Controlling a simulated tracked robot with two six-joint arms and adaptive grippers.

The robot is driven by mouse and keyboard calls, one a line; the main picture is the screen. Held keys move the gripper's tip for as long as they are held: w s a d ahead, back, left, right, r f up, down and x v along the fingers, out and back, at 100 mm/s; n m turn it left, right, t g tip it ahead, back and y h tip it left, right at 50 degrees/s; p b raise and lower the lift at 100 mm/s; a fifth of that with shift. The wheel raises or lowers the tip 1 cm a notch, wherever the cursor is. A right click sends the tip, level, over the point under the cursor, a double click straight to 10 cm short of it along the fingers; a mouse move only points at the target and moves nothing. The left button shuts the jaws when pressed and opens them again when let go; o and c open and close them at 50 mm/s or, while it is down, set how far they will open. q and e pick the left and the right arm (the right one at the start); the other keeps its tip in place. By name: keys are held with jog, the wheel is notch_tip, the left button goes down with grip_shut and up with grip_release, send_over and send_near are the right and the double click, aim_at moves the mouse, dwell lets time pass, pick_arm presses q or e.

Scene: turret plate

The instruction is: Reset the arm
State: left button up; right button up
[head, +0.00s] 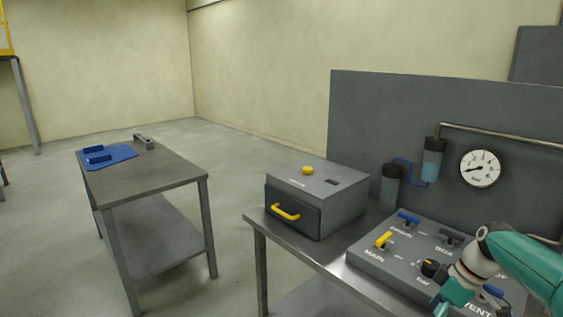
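My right arm comes in from the lower right, in teal and white. Its gripper (447,304) is at the bottom edge, low over the front of the grey control panel (370,262). The fingers are partly cut off by the frame, so I cannot tell whether they are open or shut, or whether they touch the panel. A black knob (431,268) is just left of the wrist. A blue lever (493,290) shows just beyond the wrist, partly hidden by my arm. My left arm and gripper are not in view.
The panel also has a yellow lever (383,239) and a blue lever (408,217). A grey box (345,208) with a yellow handle (286,212) stands left of it. A gauge (480,168) is on the back board. A side table (165,172) with a blue mat (122,154) stands left.

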jog(key=s+a+f+g, duration=0.1)
jog(key=s+a+f, duration=0.25)
jog(key=f, duration=0.35)
jog(key=s+a+f+g, duration=0.1)
jog(key=s+a+f, duration=0.1)
jog(key=a+f, duration=0.35)
jog(key=s+a+f+g, duration=0.2)
jog(key=s+a+f, duration=0.15)
jog(key=f, duration=0.35)
jog(key=s+a+f+m+t, duration=0.2)
jog(key=s+a+f+m, duration=0.2)
jog(key=s+f+m, duration=0.1)
jog(key=s+a+f+m+t, duration=0.1)
jog(key=s+a+f+m, duration=0.4)
jog(key=s, duration=0.5)
notch_tip(320, 180, down, 2)
jog(key=shift+s+a+m+t, duration=0.15)
jog(key=shift+m+t, duration=0.25)
jog(key=shift+m, duration=0.3)
